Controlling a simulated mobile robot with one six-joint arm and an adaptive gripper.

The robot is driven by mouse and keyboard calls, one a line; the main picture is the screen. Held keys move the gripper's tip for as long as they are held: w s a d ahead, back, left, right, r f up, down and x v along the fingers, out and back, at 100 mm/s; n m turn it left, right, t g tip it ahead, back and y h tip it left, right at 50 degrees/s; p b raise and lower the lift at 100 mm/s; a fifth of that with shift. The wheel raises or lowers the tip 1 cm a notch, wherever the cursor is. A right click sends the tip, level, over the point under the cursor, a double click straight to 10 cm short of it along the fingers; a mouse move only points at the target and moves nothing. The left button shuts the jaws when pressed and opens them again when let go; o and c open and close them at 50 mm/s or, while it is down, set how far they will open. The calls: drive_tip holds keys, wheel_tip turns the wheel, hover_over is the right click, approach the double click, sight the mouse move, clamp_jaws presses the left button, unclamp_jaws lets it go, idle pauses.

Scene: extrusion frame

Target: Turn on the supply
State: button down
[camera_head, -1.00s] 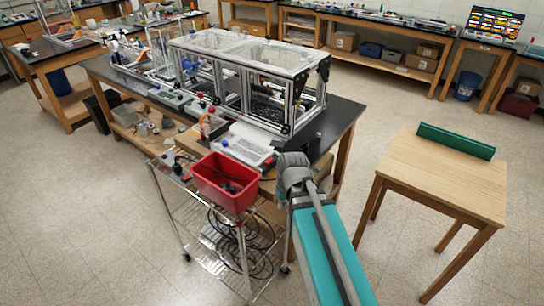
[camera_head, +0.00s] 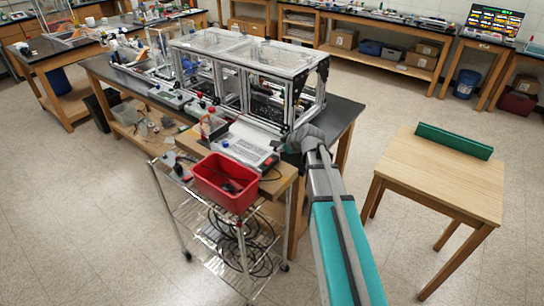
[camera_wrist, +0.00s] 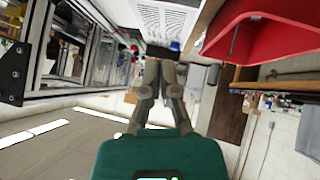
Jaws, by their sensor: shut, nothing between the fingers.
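The likely supply is a pale flat box (camera_head: 245,146) on the bench end in the head view. Its front right has a dark panel with a small red spot (camera_head: 268,162). In the wrist view a white vented box (camera_wrist: 163,20), seemingly the same one, lies beyond the fingertips, with a small blue part (camera_wrist: 175,45) close to them. My gripper (camera_wrist: 166,66) is shut and empty, pointing toward the box. I cannot tell whether it touches anything. In the head view my wrist is right of the box and the fingers are hard to make out.
A red bin (camera_head: 226,181) stands on a wire cart (camera_head: 213,222) in front of the bench; it also shows close at upper right in the wrist view (camera_wrist: 260,25). A metal extrusion frame (camera_head: 250,65) stands behind the box. A wooden table (camera_head: 445,175) is at right.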

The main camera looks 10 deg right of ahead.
drive_tip(key=shift+w+d+r, duration=0.2)
drive_tip(key=shift+w+r, duration=0.05)
drive_tip(key=shift+w, duration=0.1)
drive_tip(key=shift+w+f, duration=0.1)
drive_tip(key=shift+f, duration=0.05)
drive_tip(key=b, duration=0.7)
hover_over(267, 158)
drive_tip(key=s, duration=0.3)
drive_tip(key=f, duration=0.6)
drive_tip(key=shift+d+f, duration=0.4)
drive_tip(key=shift+w+d+f+b, duration=0.15)
drive_tip(key=shift+f+b, duration=0.45)
drive_tip(key=shift+w+d+f+b, duration=0.1)
drive_tip(key=shift+f+b, duration=0.5)
drive_tip(key=shift+b, duration=0.05)
drive_tip(key=shift+w+d+f+b, duration=0.15)
drive_tip(key=shift+f+b, duration=0.45)
drive_tip(key=shift+a, duration=0.2)
